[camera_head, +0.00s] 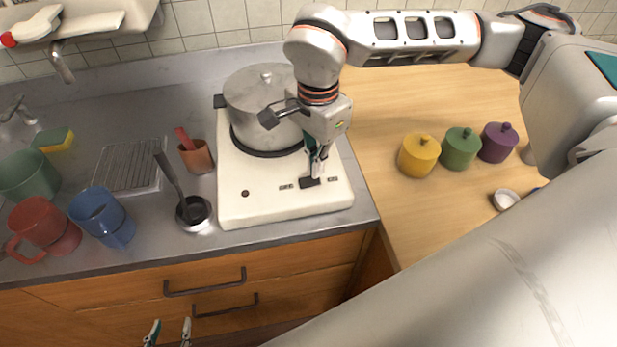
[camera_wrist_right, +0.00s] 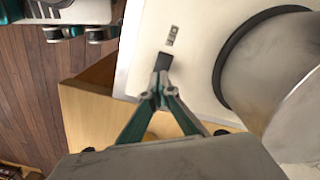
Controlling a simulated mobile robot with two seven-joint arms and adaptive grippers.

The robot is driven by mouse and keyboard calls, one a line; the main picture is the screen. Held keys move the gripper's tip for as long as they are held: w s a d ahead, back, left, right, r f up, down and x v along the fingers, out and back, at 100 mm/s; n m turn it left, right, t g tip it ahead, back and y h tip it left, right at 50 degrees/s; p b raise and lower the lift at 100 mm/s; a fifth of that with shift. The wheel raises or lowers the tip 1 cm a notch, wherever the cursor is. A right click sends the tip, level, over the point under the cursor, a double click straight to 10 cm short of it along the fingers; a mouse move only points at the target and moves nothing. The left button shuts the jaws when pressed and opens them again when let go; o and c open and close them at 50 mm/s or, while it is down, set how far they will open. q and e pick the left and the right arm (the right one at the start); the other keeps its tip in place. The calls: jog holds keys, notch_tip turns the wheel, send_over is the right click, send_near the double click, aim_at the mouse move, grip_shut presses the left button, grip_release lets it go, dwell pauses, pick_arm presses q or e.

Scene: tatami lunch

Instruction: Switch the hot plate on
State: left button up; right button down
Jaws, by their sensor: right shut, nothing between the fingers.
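The hot plate (camera_head: 236,208) is a cream-white box on the grey counter. A dark switch (camera_head: 309,183) sits on its front panel between two small labels; it also shows in the right wrist view (camera_wrist_right: 164,62). A small dark reddish indicator (camera_head: 245,193) is at the front left and does not look lit. My right gripper (camera_head: 318,172) is shut and empty, pointing down with its fingertips at the switch. I cannot tell whether they touch it. My left gripper (camera_head: 168,332) is open, low before the drawers.
A steel pot (camera_head: 258,95) with a lid stands on the burner, close to my right wrist. A ladle in a holder (camera_head: 194,212) and a brown utensil cup (camera_head: 197,157) stand left of the plate. Yellow, green and purple canisters (camera_head: 420,155) stand on the wooden counter.

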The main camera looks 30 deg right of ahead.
jog(key=shift+f+b, duration=0.65)
jog(key=shift+f, duration=0.45)
dwell(0.5)
jog(key=shift+r, duration=0.15)
jog(key=shift+r+p, duration=1.25)
jog(key=shift+r, duration=0.55)
jog(key=shift+r+p, duration=1)
jog(key=shift+r, duration=0.65)
jog(key=shift+f, duration=0.1)
